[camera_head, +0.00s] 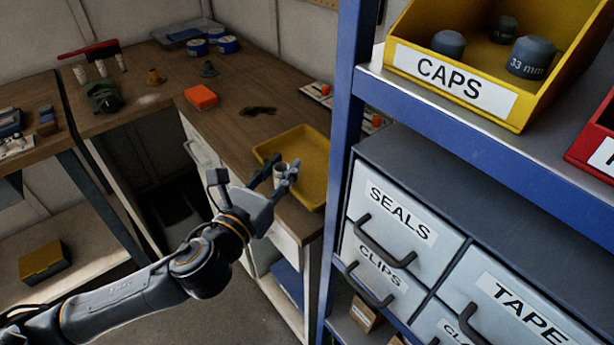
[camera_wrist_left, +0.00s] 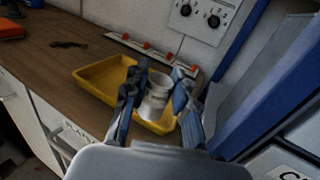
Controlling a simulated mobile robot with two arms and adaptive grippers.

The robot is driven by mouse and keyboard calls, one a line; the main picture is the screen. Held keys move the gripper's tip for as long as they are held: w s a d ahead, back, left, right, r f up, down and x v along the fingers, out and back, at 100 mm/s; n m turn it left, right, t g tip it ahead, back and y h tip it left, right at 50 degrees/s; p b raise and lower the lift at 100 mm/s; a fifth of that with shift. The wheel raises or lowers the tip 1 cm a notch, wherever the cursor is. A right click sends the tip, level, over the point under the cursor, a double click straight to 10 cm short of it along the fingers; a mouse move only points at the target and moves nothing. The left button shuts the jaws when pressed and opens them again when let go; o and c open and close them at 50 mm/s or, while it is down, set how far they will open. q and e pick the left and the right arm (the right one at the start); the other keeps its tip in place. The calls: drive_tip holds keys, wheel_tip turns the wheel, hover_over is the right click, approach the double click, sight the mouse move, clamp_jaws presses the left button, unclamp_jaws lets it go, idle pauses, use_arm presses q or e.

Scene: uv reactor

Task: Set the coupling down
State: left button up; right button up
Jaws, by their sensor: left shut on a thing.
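My left gripper (camera_head: 279,174) reaches in from the left to the yellow tray on the wooden bench. It is shut on the coupling, a small white cylinder (camera_head: 281,169), partly hidden by the fingers. In the left wrist view the coupling (camera_wrist_left: 157,95) stands roughly upright between the two fingers (camera_wrist_left: 158,100), with the yellow tray (camera_wrist_left: 98,78) behind and below it. The tray (camera_head: 312,146) is shallow and lies near the bench's front end. I cannot tell whether the coupling touches the tray floor. My right gripper is not in view.
A blue shelf post (camera_head: 345,120) stands just right of the tray. The shelf holds a yellow CAPS bin (camera_head: 455,83) and labelled drawers (camera_head: 395,215). An orange box (camera_head: 201,97) and a dark item (camera_head: 259,110) lie farther back on the bench, with bare wood between.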

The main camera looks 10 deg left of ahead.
use_arm(q)
drive_tip(key=w+r+m+h+b, duration=0.1)
drive_tip(key=w+r+h+b, duration=0.1)
drive_tip(key=w+r, duration=0.1)
drive_tip(key=b, duration=0.1)
hover_over(309, 165)
drive_tip(key=a, duration=0.6)
drive_tip(key=shift+g, duration=0.3)
drive_tip(key=f, duration=0.8)
drive_tip(key=shift+s+a+f, duration=0.1)
drive_tip(key=shift+s+f, duration=0.15)
drive_tip(key=shift+s, duration=0.15)
drive_tip(key=shift+w+a+f, duration=0.1)
drive_tip(key=shift+w+f, duration=0.1)
drive_tip(key=shift+f, duration=0.05)
wheel_tip(309, 165, down, 2)
drive_tip(key=shift+f, duration=0.55)
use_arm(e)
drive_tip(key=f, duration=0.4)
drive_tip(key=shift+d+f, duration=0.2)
use_arm(q)
drive_tip(key=shift+f, duration=0.15)
